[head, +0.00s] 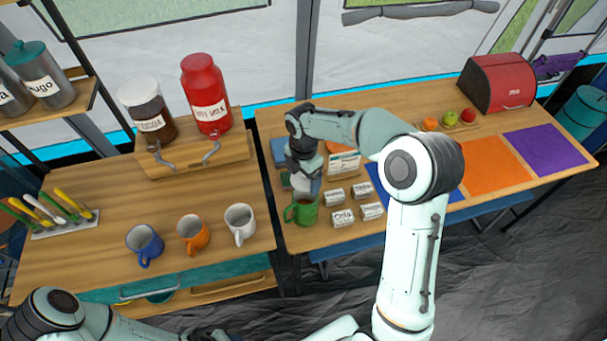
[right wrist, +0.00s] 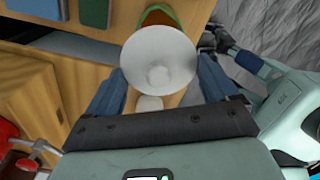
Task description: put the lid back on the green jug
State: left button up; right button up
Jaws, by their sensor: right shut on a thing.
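The green jug (head: 303,212) stands upright near the left front corner of the right-hand table, its top partly hidden by my right gripper. My right gripper (head: 306,182) is above it, shut on a white round lid (head: 299,182). In the right wrist view the lid (right wrist: 158,62) sits between the blue fingers with its pale disc facing the camera. The green jug (right wrist: 160,16) shows just beyond it, mostly hidden. The lid looks apart from the jug. My left arm shows low in the head view, but its gripper's jaws cannot be made out.
Several small labelled boxes (head: 343,217) stand right of the jug. Blue, orange (head: 496,164) and purple (head: 545,149) mats lie farther right. A white mug (head: 240,224), an orange mug (head: 193,234) and a blue mug (head: 145,244) stand on the left table across a narrow gap.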

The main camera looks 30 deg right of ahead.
jog(key=shift+s+f+b, duration=0.15)
jog(key=shift+f+b, duration=0.9)
jog(key=shift+f, duration=1.85)
pick_arm(q)
jog(key=shift+g, duration=0.3)
jog(key=s+f, duration=0.3)
jog(key=shift+s+f+b, duration=0.25)
jog(key=shift+f+b, duration=0.05)
jog(key=shift+f, duration=0.05)
pick_arm(e)
jog(key=shift+f, duration=0.35)
pick_arm(q)
jog(key=shift+w+r, duration=0.25)
jog(key=shift+r, duration=0.05)
jog(key=shift+w+r+p, duration=0.15)
jog(key=shift+p, duration=0.2)
pick_arm(e)
jog(key=shift+f, duration=0.15)
jog(key=o, duration=0.8)
pick_arm(q)
jog(key=shift+r, duration=0.1)
